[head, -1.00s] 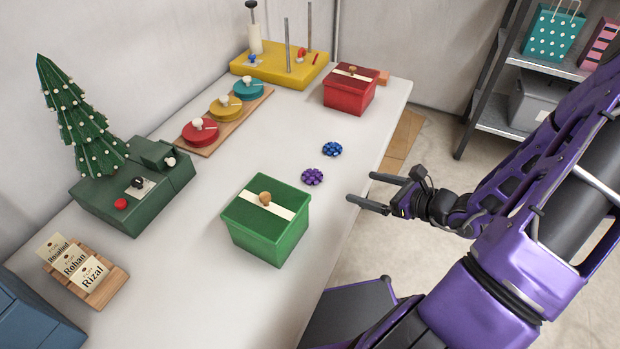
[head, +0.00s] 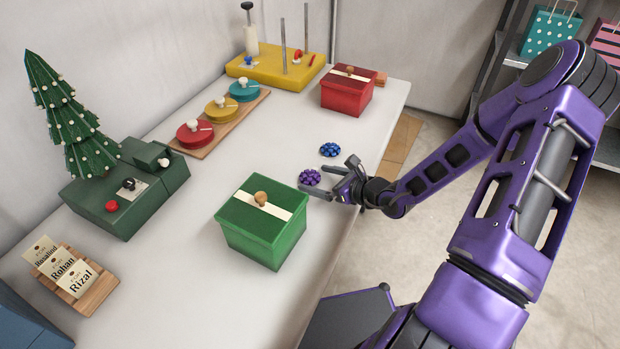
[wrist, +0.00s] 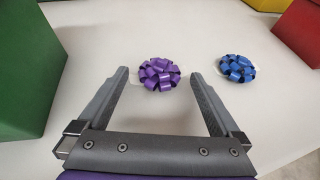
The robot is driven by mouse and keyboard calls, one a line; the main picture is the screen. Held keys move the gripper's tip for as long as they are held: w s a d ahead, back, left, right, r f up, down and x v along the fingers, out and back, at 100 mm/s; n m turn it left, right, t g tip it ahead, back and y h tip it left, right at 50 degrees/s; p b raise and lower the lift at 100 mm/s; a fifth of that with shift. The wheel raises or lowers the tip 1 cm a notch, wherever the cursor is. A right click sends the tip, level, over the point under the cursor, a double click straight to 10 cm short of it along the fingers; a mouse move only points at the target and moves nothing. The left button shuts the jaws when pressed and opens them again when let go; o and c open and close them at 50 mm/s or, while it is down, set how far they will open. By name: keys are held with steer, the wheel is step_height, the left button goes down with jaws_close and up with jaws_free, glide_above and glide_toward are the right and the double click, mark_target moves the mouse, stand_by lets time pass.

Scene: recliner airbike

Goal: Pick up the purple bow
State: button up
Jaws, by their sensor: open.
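The purple bow (head: 309,177) lies on the white table near its right edge, between the green box and the blue bow. In the wrist view the purple bow (wrist: 160,74) shows just beyond and between my fingertips. My gripper (head: 337,180) is open and empty, low over the table edge, with its fingers pointing toward the bow. In the wrist view my gripper (wrist: 152,73) has its two fingers spread on either side of the bow's line. I cannot tell whether a finger touches it.
A blue bow (head: 330,150) lies close behind the purple one; it also shows in the wrist view (wrist: 237,68). A green box (head: 263,232) stands to the left front and a red box (head: 347,92) at the back.

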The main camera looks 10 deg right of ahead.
steer(key=shift+w+a+f, duration=0.2)
steer(key=shift+w+a, duration=0.1)
steer(key=shift+w, duration=0.05)
steer(key=shift+c, duration=0.2)
steer(key=shift+r, duration=0.1)
steer(key=c, duration=1.3)
